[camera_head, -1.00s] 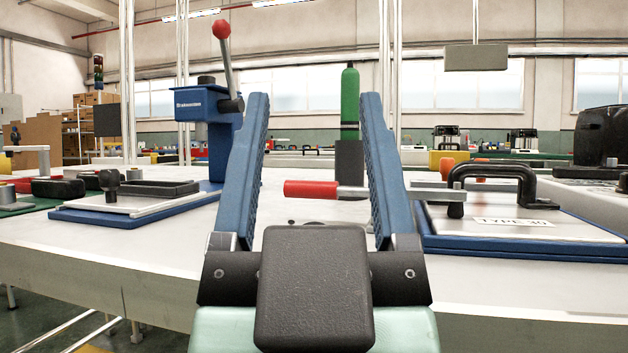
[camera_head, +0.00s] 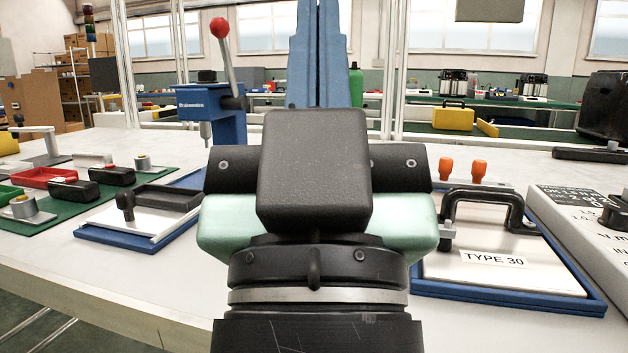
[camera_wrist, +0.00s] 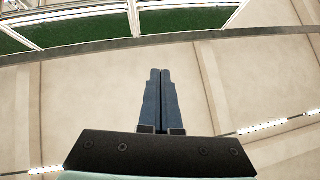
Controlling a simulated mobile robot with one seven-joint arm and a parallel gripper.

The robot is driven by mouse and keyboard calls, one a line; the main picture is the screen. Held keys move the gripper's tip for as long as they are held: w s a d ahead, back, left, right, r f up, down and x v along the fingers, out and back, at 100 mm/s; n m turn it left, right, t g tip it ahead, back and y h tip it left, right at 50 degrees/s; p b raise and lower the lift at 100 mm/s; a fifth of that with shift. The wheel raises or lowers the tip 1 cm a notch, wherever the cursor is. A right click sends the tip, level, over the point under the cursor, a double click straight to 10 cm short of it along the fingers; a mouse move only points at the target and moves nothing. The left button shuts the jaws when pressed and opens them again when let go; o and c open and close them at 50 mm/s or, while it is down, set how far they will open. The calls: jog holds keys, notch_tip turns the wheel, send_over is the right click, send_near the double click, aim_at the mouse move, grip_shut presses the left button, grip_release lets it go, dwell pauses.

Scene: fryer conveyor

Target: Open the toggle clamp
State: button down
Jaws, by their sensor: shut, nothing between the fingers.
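The blue fixture with the white TYPE 30 plate (camera_head: 490,272) lies right of my gripper in the head view. A small metal part (camera_head: 447,234), likely the toggle clamp's end, shows at the plate's left edge. The clamp's red handle and most of its bar are hidden behind my gripper and wrist. My gripper (camera_head: 319,14) points upward, with its blue fingers together and empty.
A black bridge-shaped handle (camera_head: 484,208) stands on the plate. Two orange knobs (camera_head: 462,170) are behind it. A grey box with lettering (camera_head: 585,215) is at right. A blue press with a red-knobbed lever (camera_head: 222,30) stands behind left. A blue-based fixture (camera_head: 140,222) lies left.

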jog(key=w+r+n+g+p, duration=0.35)
jog(key=w+r+p, duration=0.35)
jog(key=p, duration=0.5)
jog(key=w+a+f+n+g+h+p, duration=0.15)
jog(key=w+f+n+g+p, duration=0.4)
jog(key=n+p, duration=0.55)
jog(key=s+f+n+g+p, duration=0.1)
jog(key=f+n+g+p, duration=0.1)
jog(key=f+n+p, duration=0.3)
jog(key=s+a+f+n+g+h+p, duration=0.1)
jog(key=s+f+n+g+p, duration=0.1)
jog(key=f+n+p, duration=0.4)
jog(key=s+f+n+g+p, duration=0.2)
jog(key=f+n+p, duration=0.3)
jog(key=p, duration=0.5)
jog(key=shift+s+a+f+n+g+h+p, duration=0.15)
jog(key=shift+s+a+n+g+h+p, duration=0.15)
jog(key=shift+n, duration=0.55)
jog(key=shift+s+f+n, duration=0.2)
jog(key=shift+f+n, duration=0.1)
jog(key=shift+f, duration=0.05)
jog(key=shift+w, duration=0.1)
